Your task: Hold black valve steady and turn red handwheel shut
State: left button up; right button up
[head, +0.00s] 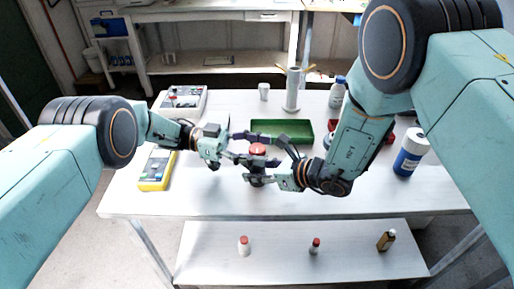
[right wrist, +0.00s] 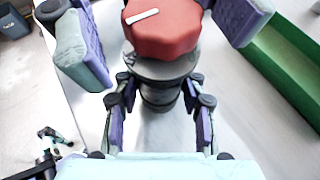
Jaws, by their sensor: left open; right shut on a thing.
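The black valve (head: 257,181) stands on the white table, with the red handwheel (head: 258,149) on top. In the right wrist view the red handwheel (right wrist: 165,28) carries a white mark, and the dark valve body (right wrist: 160,95) shows below it. My right gripper (head: 268,168) is shut on the valve body, with one finger (right wrist: 115,112) on each side in the right wrist view. My left gripper (head: 247,147) is open, its two purple-padded fingers on either side of the handwheel. In the right wrist view a gap shows between the left finger and the wheel.
A green tray (head: 282,124) lies just behind the valve. A blue-and-white canister (head: 410,153) stands at the right and a grey cylinder (head: 293,90) at the back. A yellow-edged device (head: 156,170) lies at the left. The front of the table is clear.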

aim_at(257, 148)
pick_arm(q)
jog(key=c, duration=1.2)
jog(key=shift+w+f+m+g, duration=0.1)
jog(key=shift+w+m+g, duration=0.2)
jog(key=shift+m+g, duration=0.35)
jog(key=shift+s+g+y, duration=0.3)
jog(key=shift+g+y, duration=0.1)
jog(key=shift+g, duration=0.15)
jog(key=o, duration=1.2)
jog(key=shift+r, duration=0.2)
jog(key=shift+r, duration=4.9)
